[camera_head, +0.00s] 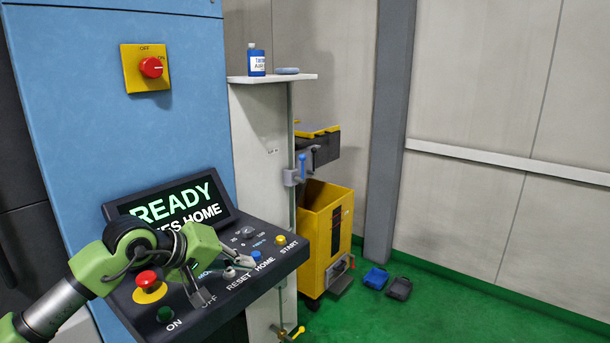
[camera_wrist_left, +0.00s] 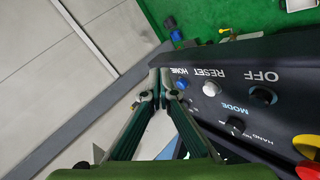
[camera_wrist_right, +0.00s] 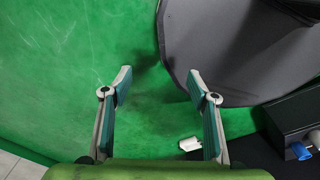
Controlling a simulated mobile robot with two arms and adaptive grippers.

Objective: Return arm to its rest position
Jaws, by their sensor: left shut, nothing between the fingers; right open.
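My left arm (camera_head: 60,305), light green and grey, comes in from the left in the head view and reaches over the control panel (camera_head: 283,262). Its gripper (camera_head: 236,266) is shut and empty, close to the blue HOME button (camera_head: 256,256) and the RESET label. In the left wrist view the fingertips (camera_wrist_left: 164,84) meet beside the panel's HOME and RESET buttons (camera_wrist_left: 210,88). Whether they touch the panel I cannot tell. My right gripper (camera_wrist_right: 160,77) is open and empty over the green floor in the right wrist view. It is outside the head view.
The panel screen (camera_head: 172,208) reads READY. A red emergency button (camera_head: 148,281) sits near my left wrist. A blue cabinet (camera_head: 120,110) stands behind. The green floor (camera_head: 470,310) at right is clear.

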